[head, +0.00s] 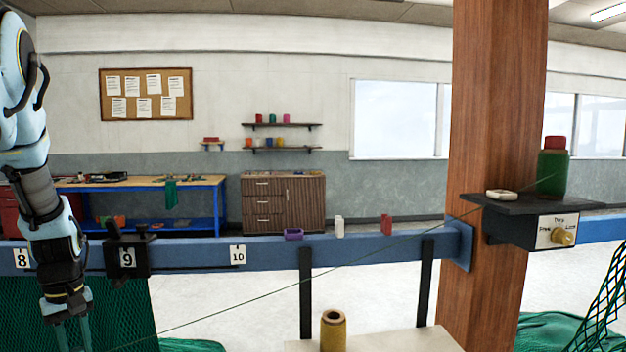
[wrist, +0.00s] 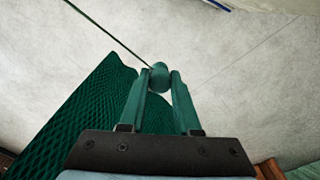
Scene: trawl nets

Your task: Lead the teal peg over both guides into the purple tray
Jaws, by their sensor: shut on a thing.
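My gripper (head: 73,336) is at the lower left of the head view, low in front of the blue beam. In the wrist view its fingers (wrist: 161,82) are shut on the teal peg (wrist: 160,72), with a thin dark line running from it to the upper left. The peg is out of sight in the head view. A small purple tray (head: 293,234) sits on the beam, right of label 10. A white upright piece (head: 339,228) and a red one (head: 386,224), seemingly the two guides, stand to its right.
The line rises right towards a green spool (head: 552,173) on a black shelf (head: 520,205) by the wooden post (head: 497,120). A black clamp (head: 128,255) sits on the blue beam (head: 195,257). A yellow-brown spool (head: 333,331) stands at the bottom. Green netting (head: 120,310) hangs left.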

